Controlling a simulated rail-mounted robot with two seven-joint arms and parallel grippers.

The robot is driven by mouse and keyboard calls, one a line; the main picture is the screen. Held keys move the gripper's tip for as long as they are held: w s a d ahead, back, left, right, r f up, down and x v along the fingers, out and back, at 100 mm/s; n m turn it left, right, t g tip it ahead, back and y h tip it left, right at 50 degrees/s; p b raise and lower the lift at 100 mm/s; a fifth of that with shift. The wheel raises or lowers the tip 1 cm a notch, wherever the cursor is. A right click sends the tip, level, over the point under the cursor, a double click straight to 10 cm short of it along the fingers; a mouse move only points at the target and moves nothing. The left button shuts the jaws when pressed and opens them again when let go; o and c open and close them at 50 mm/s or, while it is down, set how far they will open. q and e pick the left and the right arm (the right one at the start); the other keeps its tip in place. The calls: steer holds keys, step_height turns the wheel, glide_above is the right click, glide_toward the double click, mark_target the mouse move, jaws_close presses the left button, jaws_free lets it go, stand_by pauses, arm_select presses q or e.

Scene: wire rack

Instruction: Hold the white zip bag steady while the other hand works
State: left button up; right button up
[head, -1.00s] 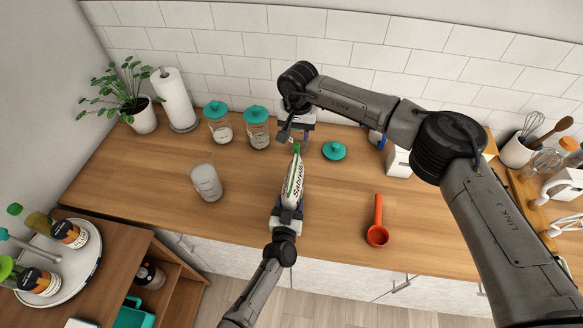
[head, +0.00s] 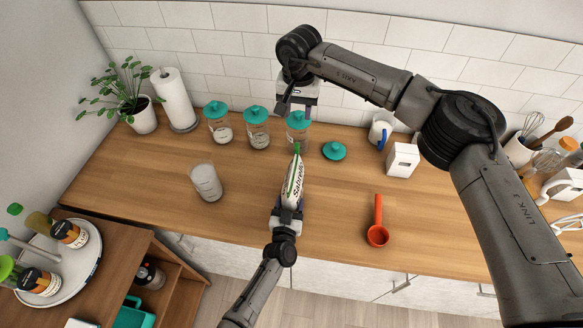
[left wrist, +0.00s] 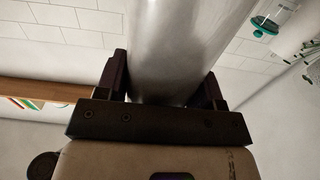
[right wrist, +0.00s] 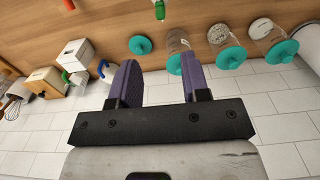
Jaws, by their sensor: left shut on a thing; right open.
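The white zip bag (head: 294,181), with green print and dark lettering, stands over the counter in the head view. My left gripper (head: 287,211) is shut on its lower end. In the left wrist view the bag (left wrist: 178,50) fills the space between the fingers (left wrist: 168,92). My right gripper (head: 298,98) is open and empty, raised at the back of the counter, above a teal-lidded jar (head: 298,127) and apart from the bag. In the right wrist view its purple fingers (right wrist: 160,85) are spread with nothing between them.
Two more teal-lidded jars (head: 257,133) (head: 219,128) stand at the back left. A loose teal lid (head: 334,151) lies right of the bag. An open glass jar (head: 206,184) stands left, and an orange scoop (head: 377,233) lies right. A white mug (head: 381,128) and white box (head: 402,160) stand behind.

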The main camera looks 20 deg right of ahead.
steer(key=shift+r, duration=2.65)
arm_select(q)
steer(key=o, duration=1.5)
steer(key=shift+o, duration=0.2)
steer(key=shift+s, duration=0.15)
